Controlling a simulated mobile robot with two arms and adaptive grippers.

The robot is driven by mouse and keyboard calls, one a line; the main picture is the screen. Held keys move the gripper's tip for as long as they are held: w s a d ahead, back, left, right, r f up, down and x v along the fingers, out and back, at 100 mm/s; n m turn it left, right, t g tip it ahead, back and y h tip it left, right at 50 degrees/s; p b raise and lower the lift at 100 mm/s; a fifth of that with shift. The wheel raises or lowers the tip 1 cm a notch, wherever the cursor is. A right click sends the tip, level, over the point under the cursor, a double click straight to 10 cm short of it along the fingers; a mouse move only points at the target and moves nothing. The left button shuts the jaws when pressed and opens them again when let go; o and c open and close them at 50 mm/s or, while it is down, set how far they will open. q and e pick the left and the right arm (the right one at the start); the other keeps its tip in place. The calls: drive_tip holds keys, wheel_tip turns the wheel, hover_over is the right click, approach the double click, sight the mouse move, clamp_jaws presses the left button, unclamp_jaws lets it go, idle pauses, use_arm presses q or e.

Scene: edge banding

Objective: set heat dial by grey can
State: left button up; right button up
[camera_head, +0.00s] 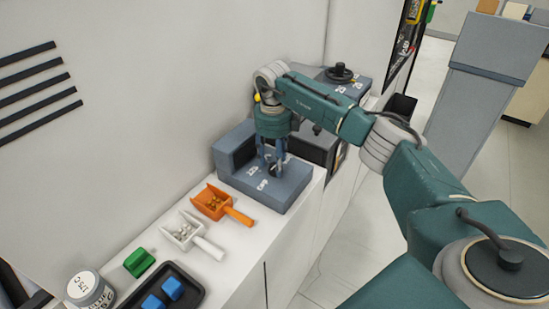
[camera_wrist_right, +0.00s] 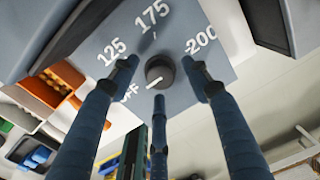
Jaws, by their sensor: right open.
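The grey can (camera_head: 85,288) stands at the lower left of the head view, and its lid reads 175 C. The heat dial (camera_wrist_right: 160,72) is a dark round knob on a blue-grey panel (camera_wrist_right: 215,60) marked OFF, 125, 175 and 200. A pale mark on the knob's lower left side seems to face OFF. My right gripper (camera_head: 272,163) points down over this panel, its three blue fingers open around the dial; the right wrist view also shows the gripper (camera_wrist_right: 160,78). I cannot tell whether the fingers touch the knob. My left gripper is out of view.
An orange scoop (camera_head: 210,202) and a white scoop (camera_head: 184,232) lie on the white counter (camera_head: 232,262). A green block (camera_head: 139,262) and a black tray (camera_head: 188,297) with blue blocks are nearer. Another black knob (camera_head: 340,72) sits on a box behind my right arm.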

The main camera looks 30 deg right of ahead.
drive_tip(key=shift+f, duration=0.35)
drive_tip(key=c, duration=1.1)
drive_tip(key=shift+c, duration=0.2)
